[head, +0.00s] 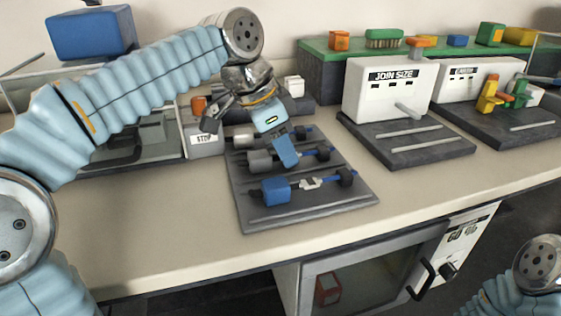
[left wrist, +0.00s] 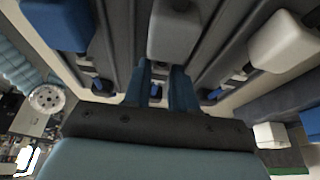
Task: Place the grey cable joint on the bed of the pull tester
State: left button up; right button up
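The grey cable joint (head: 260,160) lies in the middle row of a dark rack (head: 330,203), between a blue joint (head: 276,190) in front and a white joint (head: 243,140) behind. The left wrist view shows its grey body (left wrist: 172,35) just beyond my fingertips. My left gripper (head: 286,153) is low over the rack beside that body. No label I can read names the pull tester.
A white machine (head: 388,88) marked JOIN SIZE has a dark bed (head: 420,152) right of the rack. Another white machine (head: 455,82) stands farther right. A clear-walled station (head: 135,140) and a labelled box (head: 204,142) are left. The front counter strip (head: 170,235) is clear.

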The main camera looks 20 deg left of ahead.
pick_arm(q)
grip_shut()
dwell(0.3)
